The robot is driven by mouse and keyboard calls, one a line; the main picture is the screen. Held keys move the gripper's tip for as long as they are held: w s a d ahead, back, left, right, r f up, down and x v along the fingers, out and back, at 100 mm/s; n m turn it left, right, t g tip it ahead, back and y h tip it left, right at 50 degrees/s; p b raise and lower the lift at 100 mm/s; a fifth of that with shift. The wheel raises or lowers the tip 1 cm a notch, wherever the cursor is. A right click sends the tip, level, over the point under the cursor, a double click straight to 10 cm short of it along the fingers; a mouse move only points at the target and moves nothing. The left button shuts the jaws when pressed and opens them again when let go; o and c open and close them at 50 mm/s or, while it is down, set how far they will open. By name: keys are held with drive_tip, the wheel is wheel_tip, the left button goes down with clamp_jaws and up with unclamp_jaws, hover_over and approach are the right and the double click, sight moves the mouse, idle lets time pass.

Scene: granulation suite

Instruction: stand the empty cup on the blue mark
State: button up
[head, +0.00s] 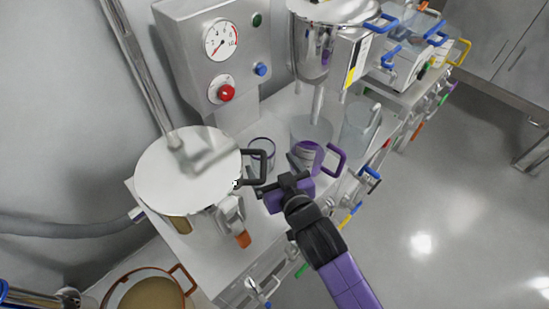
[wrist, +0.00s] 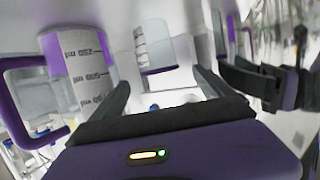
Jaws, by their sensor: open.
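A cup with a purple handle and rim (head: 308,154) stands on the bench in the head view, just beyond my gripper. My gripper (head: 283,184) is open and apart from both. In the wrist view my open fingers (wrist: 162,84) have nothing between them. A graduated cup with a purple band and handle (wrist: 88,72) is left of the fingers, and another purple-banded cup (wrist: 156,52) is farther ahead. I cannot tell which cup is empty. I cannot make out the blue mark.
Clear containers (head: 360,126) stand behind the cups, below a steel hopper (head: 314,48). A gauge panel (head: 215,45) is at the back. Coloured handles line the bench's right edge; open floor lies beyond.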

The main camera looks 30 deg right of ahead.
sight(257, 142)
drive_tip(key=x, duration=0.6)
drive_tip(key=shift+d, duration=0.1)
drive_tip(key=shift+r+p+x, duration=0.1)
drive_tip(key=shift+p+x, duration=0.2)
drive_tip(key=shift+x, duration=1)
drive_tip(key=shift+r+p+x, duration=0.15)
drive_tip(key=shift+p+x, duration=0.15)
drive_tip(key=shift+x, duration=1.05)
drive_tip(key=c, duration=1.3)
drive_tip(key=shift+c, duration=0.5)
drive_tip(key=shift+r, duration=0.15)
